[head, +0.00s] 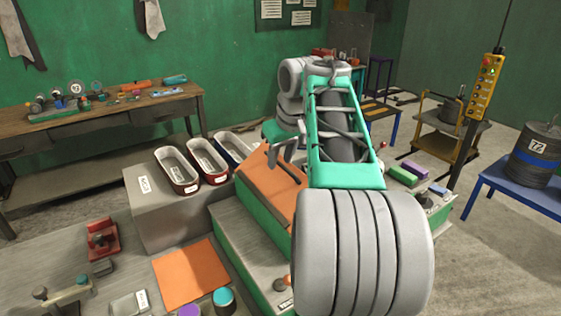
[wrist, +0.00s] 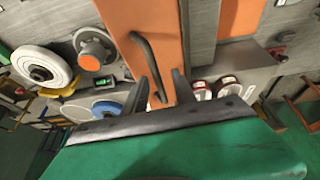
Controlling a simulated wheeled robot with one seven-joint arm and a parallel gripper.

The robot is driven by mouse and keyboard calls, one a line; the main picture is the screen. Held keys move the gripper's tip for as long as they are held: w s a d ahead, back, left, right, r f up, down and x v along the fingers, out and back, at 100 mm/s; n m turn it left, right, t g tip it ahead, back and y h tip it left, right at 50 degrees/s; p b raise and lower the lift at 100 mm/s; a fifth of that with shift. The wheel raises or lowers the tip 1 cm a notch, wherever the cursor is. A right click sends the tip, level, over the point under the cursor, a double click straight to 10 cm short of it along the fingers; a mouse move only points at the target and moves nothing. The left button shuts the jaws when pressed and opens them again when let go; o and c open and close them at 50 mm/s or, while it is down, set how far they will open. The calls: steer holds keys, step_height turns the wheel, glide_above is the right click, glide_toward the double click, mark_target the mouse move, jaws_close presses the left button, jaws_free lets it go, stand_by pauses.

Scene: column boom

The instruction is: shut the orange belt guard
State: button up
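The orange belt guard (head: 262,183) is on the green machine in the middle of the head view, partly hidden by my arm. In the wrist view the guard (wrist: 166,32) is an orange panel running up from the fingers, with a dark curved handle (wrist: 143,50). How far the guard stands open cannot be told. My gripper (head: 284,158) is above the guard. In the wrist view its two dark fingers (wrist: 167,76) are apart, with the handle's lower end near the left finger. Whether they touch is unclear.
Red and dark bins (head: 206,160) stand on a grey block left of the machine. An orange mat (head: 191,273) lies on the front table. A pale wheel (wrist: 43,68), an orange knob (wrist: 95,49) and a blue wheel (wrist: 107,109) show left of the guard in the wrist view.

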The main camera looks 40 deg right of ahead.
steer(key=shift+c, duration=0.5)
steer(key=shift+d, duration=0.1)
steer(key=c, duration=0.6)
jaws_close()
steer(key=shift+s+f, duration=0.1)
steer(key=shift+f, duration=0.2)
